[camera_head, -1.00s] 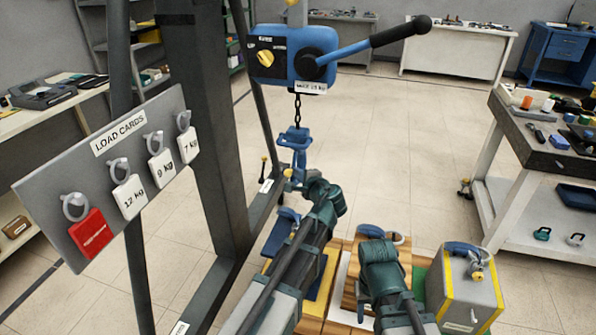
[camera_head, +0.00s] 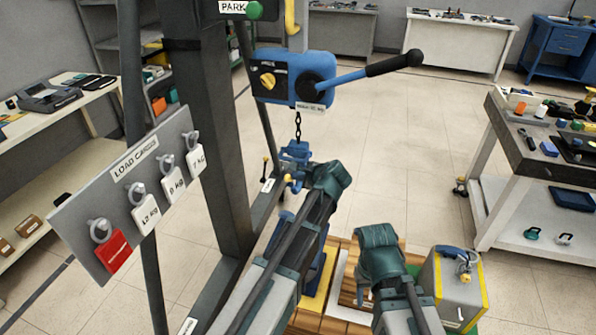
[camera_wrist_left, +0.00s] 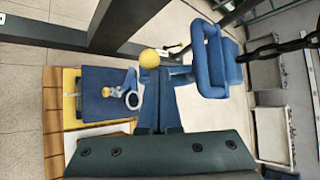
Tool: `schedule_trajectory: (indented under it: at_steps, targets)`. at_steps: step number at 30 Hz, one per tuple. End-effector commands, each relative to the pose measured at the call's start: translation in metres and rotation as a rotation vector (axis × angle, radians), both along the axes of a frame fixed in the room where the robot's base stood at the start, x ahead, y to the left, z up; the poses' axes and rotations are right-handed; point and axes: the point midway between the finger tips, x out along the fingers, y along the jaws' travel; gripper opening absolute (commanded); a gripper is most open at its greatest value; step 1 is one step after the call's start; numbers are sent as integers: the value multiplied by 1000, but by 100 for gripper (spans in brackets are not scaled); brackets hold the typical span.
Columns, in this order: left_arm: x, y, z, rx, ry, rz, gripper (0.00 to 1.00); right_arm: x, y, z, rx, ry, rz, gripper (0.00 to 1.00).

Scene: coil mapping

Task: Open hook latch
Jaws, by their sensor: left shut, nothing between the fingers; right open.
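The blue hook (camera_head: 295,153) hangs on a dark chain (camera_head: 298,126) below the blue hoist. It also shows in the left wrist view (camera_wrist_left: 212,62), at upper right. A small yellow ball (camera_wrist_left: 149,58), likely the latch knob, appears right at my left fingertips; I cannot tell whether they touch. My left gripper (camera_wrist_left: 155,82) is shut and empty, beside and just below the hook. Its fingers are mostly hidden behind its wrist in the head view. My right gripper (camera_head: 362,294) is low, over the pallet, open and partly hidden by its own wrist.
The hoist (camera_head: 293,77) has a long black-gripped lever (camera_head: 395,63). Load cards hang on a grey board (camera_head: 80,228) at left. A blue load with a ring (camera_wrist_left: 104,95) stands on the pallet (camera_wrist_left: 55,120). A grey yellow-edged weight (camera_head: 450,285) stands at right. Floor beyond is clear.

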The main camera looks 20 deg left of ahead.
Motion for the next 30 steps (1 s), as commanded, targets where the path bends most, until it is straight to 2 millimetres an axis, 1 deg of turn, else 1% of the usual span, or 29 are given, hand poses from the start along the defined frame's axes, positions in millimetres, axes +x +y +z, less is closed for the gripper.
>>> schedule_trajectory:
  at_steps: [1, 9, 18, 30]
  targets:
    - [3, 0, 9, 0, 25, 2, 0, 0, 0, 12, 0, 0, 0, 50]
    - [5, 0, 19, 6, 155, 3, 0, 0, 0, 35, 0, 0, 0, 50]
    - [8, 0, 27, 10, 261, 2, 0, 0, 0, 53, 0, 0, 0, 50]
    - [11, 1, 34, 14, 357, 2, 0, 0, 0, 67, 0, 0, 0, 50]
